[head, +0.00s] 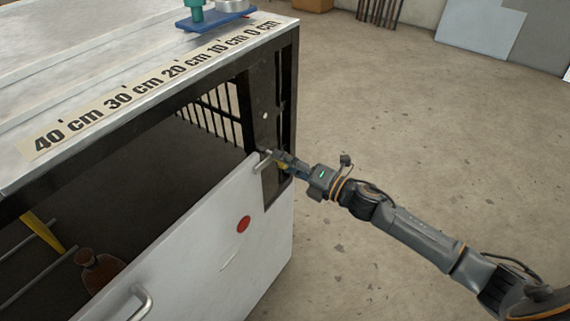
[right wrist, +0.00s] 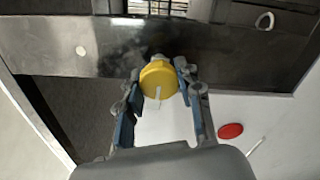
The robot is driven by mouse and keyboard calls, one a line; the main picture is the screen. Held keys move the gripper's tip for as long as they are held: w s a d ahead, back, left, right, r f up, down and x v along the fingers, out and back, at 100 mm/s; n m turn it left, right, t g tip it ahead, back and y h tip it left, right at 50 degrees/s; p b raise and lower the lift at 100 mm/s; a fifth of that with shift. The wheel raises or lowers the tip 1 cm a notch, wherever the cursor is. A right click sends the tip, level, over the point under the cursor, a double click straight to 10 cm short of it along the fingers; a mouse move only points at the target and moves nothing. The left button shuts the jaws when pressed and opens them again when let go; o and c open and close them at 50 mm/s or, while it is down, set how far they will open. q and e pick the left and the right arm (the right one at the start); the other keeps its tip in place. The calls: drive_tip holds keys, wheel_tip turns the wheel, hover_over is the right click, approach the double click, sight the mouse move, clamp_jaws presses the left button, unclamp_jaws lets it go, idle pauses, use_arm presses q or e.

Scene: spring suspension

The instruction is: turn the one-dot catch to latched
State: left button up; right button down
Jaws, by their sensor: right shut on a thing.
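The catch is a round yellow knob (right wrist: 158,80) with a white pointer line, which points down in the right wrist view. It sits on the dark frame post (head: 262,122) at the top corner of the white panel (head: 196,262). A single white dot shows on the post in the head view (head: 264,115) and in the right wrist view (right wrist: 80,50). My right gripper (right wrist: 158,84) is shut on the knob, one finger on each side. In the head view the gripper (head: 277,158) covers most of the knob. My left gripper is not in view.
A red disc (head: 243,224) and a white line are on the panel, with a handle (head: 144,302) lower left. The bench top (head: 120,75) carries a centimetre scale and a blue-based device (head: 212,20).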

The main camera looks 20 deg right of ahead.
drive_tip(key=shift+f+n, duration=0.1)
drive_tip(key=shift+n, duration=0.5)
drive_tip(key=c, duration=0.9)
unclamp_jaws()
drive_tip(key=shift+o, duration=0.2)
drive_tip(key=shift+s+d, duration=0.1)
drive_tip(key=v, duration=1.1)
drive_tip(key=shift+s+d, duration=0.25)
drive_tip(key=shift+s, duration=0.05)
